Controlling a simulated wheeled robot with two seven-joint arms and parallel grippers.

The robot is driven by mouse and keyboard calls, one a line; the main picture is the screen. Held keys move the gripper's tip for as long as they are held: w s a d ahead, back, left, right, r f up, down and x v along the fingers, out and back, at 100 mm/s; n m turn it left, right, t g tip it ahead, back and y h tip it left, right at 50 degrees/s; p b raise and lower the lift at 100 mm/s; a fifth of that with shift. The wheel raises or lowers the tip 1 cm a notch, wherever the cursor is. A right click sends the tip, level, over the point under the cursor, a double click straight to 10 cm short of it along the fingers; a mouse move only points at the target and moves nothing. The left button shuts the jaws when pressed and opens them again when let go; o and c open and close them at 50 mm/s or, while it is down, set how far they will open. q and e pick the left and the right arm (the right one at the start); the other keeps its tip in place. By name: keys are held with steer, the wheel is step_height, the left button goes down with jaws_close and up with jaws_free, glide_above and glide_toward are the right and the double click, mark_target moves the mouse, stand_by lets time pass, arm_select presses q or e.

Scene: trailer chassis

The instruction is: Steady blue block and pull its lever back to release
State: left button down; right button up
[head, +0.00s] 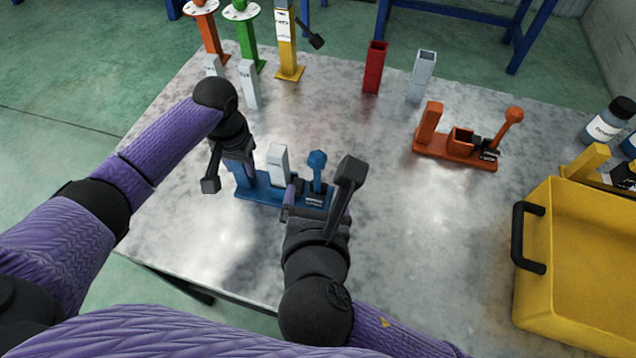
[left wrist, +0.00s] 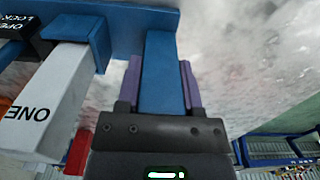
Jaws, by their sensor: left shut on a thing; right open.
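The blue block (head: 262,195) sits on the metal table near its front edge, with a post at its left end, a white piece (head: 278,163) standing in its middle and a blue lever (head: 317,165) with a knobbed head at its right. My left gripper (head: 228,174) is shut on the post, which shows between its purple pads in the left wrist view (left wrist: 160,75). The white piece there is marked "ONE" (left wrist: 45,100). My right gripper (head: 320,188) is open, its fingers at either side of the lever in the head view. Whether it touches the lever is unclear.
An orange block with a lever (head: 455,150) stands to the right. A red holder (head: 375,68) and a grey holder (head: 421,76) stand at the back. A yellow bin (head: 560,240) and bottles (head: 609,121) are at the right. Clear table lies between.

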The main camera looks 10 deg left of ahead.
arm_select(q)
jaws_free()
step_height(320, 180, up, 8)
steer(key=p, duration=0.9)
steer(key=shift+r+p, duration=0.15)
steer(key=shift+p, duration=0.15)
steer(key=shift+f, duration=0.2)
step_height(320, 180, up, 12)
